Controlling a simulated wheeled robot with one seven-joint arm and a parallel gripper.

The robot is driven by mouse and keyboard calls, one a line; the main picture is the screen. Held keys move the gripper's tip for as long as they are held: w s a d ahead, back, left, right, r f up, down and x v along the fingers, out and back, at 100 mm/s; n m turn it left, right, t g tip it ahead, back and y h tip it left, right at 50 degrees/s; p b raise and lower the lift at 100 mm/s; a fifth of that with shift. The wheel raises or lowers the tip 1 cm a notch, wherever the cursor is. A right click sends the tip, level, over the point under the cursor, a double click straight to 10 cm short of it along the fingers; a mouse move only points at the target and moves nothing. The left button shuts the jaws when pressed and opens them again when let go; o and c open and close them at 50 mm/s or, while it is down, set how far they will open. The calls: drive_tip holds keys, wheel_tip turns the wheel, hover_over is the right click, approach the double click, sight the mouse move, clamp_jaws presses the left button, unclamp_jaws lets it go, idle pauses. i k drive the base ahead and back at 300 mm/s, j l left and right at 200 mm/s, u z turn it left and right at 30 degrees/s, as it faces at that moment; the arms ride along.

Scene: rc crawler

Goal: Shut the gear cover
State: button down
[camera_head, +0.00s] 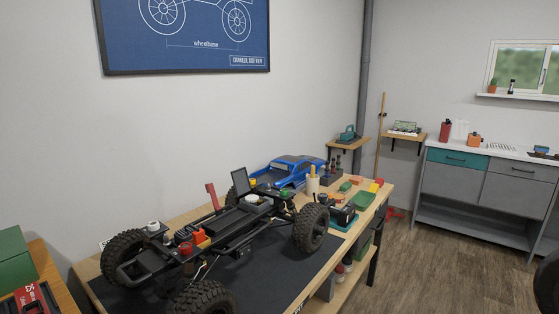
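The RC crawler chassis (215,238) stands on a dark mat on the workbench, its big black tyres showing. A dark flat panel (241,181) stands raised, slightly tilted, near the chassis middle; it looks like the gear cover standing open, though its hinge is too small to make out. A round pale part (252,198) sits just in front of it. A red lever-like part (212,195) stands up to its left. My gripper is not in view.
A green case (14,262) is at left. Wooden floor (440,265) lies open at right.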

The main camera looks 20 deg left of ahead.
sight(241, 182)
drive_tip(key=i+u, duration=0.1)
drive_tip(key=i, duration=0.35)
drive_tip(key=i+l+u, duration=0.15)
drive_tip(key=i, duration=0.3)
